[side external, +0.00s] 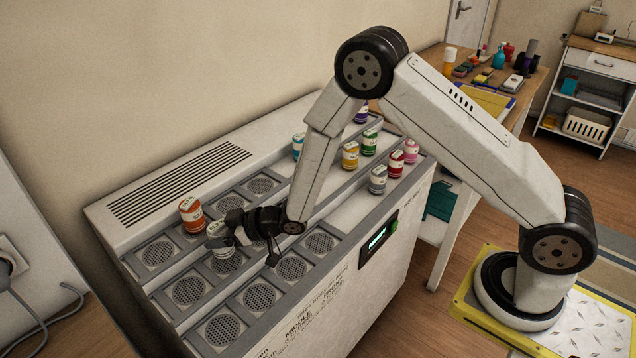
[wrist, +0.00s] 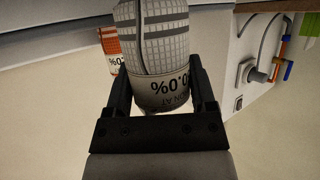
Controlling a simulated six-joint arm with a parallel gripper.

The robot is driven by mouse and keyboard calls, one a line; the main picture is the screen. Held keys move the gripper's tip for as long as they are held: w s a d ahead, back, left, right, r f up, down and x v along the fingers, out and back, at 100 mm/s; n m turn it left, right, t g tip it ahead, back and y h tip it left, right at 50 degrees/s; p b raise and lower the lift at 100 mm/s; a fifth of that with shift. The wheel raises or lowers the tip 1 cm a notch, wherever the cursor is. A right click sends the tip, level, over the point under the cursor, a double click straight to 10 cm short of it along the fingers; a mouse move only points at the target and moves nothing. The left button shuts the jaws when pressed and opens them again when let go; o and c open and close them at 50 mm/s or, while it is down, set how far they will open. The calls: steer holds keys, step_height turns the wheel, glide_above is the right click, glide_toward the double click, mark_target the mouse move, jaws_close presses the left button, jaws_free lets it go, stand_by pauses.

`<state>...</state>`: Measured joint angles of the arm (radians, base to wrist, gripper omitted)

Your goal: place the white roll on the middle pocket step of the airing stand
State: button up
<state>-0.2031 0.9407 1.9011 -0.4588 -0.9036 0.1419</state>
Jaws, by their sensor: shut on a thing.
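The white roll (side external: 217,231) is in my gripper (side external: 236,229), at the left part of the airing stand (side external: 118,217). In the wrist view the roll (wrist: 160,50) sits between the two black fingers of my gripper (wrist: 162,88), with a grid pattern and dark print on its side. The stand has stepped rows of round perforated pockets. The roll is at the middle pocket step, just in front of an orange-and-white roll (side external: 192,215) on the back step. I cannot tell whether the white roll's base touches the step.
Several coloured rolls, among them a yellow one (side external: 350,155) and a grey one (side external: 377,180), stand on the stand's right part. The orange roll also shows in the wrist view (wrist: 111,46). Front-step pockets (side external: 258,296) are empty. A wall socket (side external: 10,258) is at the left.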

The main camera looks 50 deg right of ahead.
steer(key=shift+w+f, duration=0.1)
steer(key=shift+f, duration=1.5)
steer(key=shift+f, duration=0.15)
steer(key=o, duration=1.3)
steer(key=shift+c, duration=0.2)
steer(key=shift+s+d+r, duration=0.35)
steer(key=shift+s+r, duration=0.05)
steer(key=shift+s, duration=0.05)
steer(key=v, duration=1)
steer(key=shift+s+d, duration=0.15)
steer(key=shift+s, duration=0.15)
steer(key=shift+r, duration=0.1)
